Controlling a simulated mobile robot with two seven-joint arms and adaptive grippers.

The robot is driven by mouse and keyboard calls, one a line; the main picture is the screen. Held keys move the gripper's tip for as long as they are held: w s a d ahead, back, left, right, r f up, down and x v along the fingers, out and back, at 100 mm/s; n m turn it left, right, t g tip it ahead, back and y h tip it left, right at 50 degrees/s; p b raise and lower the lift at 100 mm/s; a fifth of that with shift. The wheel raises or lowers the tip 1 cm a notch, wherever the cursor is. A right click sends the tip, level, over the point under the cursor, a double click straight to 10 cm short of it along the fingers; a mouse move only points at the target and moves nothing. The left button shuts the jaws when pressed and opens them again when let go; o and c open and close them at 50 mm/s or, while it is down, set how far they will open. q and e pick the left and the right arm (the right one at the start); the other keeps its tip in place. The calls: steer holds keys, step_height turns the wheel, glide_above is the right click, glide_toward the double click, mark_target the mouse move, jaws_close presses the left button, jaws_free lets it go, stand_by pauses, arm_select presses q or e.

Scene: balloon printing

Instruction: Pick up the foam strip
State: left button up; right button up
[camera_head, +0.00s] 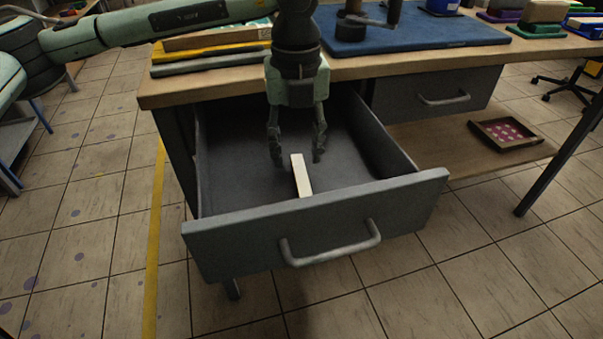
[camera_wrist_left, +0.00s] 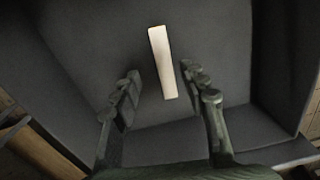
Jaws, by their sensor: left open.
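The foam strip (camera_head: 301,175) is a pale, narrow bar lying in the open grey drawer (camera_head: 230,160). My left gripper (camera_head: 298,160) points down into the drawer, with its fingers apart and nothing between them that I can see held. In the left wrist view the foam strip (camera_wrist_left: 162,62) lies on the dark drawer floor, mostly beyond the fingertips. Its near end reaches the gap between the two fingers of the left gripper (camera_wrist_left: 158,88). I cannot tell the exact height of the fingertips above the strip. My right gripper is not in view.
The drawer front (camera_head: 315,225) with its handle and the side walls surround the strip. The wooden tabletop (camera_head: 365,69) overhangs the rear of the drawer. A blue mat (camera_head: 420,35) lies on top. A second drawer (camera_head: 440,92) is shut, and a small tray (camera_head: 486,137) sits on the lower shelf.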

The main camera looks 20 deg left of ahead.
mark_target(301, 174)
arm_select(q)
steer(key=f, duration=0.4)
steer(key=shift+d+f, duration=0.1)
steer(key=shift+d, duration=0.25)
steer(key=shift+c, duration=0.6)
steer(key=c, duration=0.7)
